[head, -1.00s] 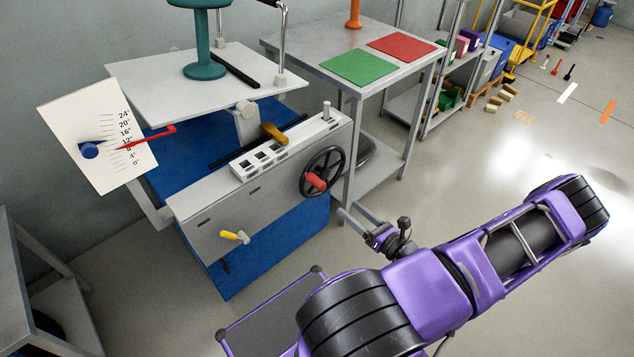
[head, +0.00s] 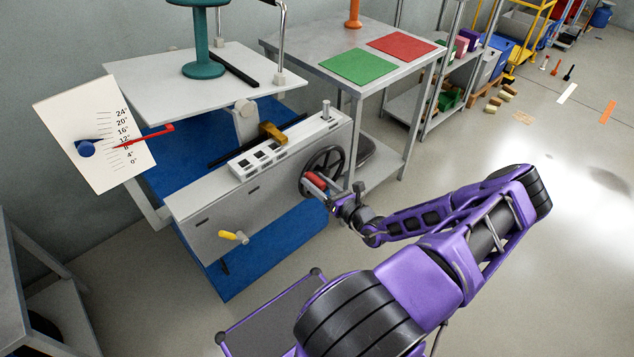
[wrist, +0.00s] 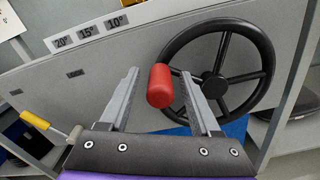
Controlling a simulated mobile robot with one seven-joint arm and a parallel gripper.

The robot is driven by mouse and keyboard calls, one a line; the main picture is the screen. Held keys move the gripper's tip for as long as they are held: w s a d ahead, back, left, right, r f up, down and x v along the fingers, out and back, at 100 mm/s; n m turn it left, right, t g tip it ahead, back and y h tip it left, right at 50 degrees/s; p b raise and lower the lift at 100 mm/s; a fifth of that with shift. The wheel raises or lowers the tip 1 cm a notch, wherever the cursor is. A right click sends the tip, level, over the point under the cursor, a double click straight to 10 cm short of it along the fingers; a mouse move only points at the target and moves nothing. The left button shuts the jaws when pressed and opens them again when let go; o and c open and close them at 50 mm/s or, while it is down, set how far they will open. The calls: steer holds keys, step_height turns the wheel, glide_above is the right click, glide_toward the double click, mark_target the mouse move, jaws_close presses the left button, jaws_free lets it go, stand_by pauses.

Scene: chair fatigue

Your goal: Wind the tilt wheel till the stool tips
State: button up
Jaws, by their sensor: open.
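The black spoked tilt wheel (head: 333,160) is on the front of the grey tilt rig. In the head view, my gripper (head: 320,187) is at the wheel's lower left, around the red handle (head: 316,180). The teal stool (head: 203,50) stands upright on the white tilting plate (head: 150,90), its top cut off. The red pointer (head: 150,137) reads roughly 8 to 12 on the angle dial (head: 105,165).
A yellow-handled lever (head: 233,236) sticks out of the rig's front, left of the wheel. A slotted bar (wrist: 90,36) marked 20°, 15° and 10° is on top. A side table (head: 300,48) with green and red mats stands behind.

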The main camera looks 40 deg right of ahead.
jaws_close()
stand_by(1.4)
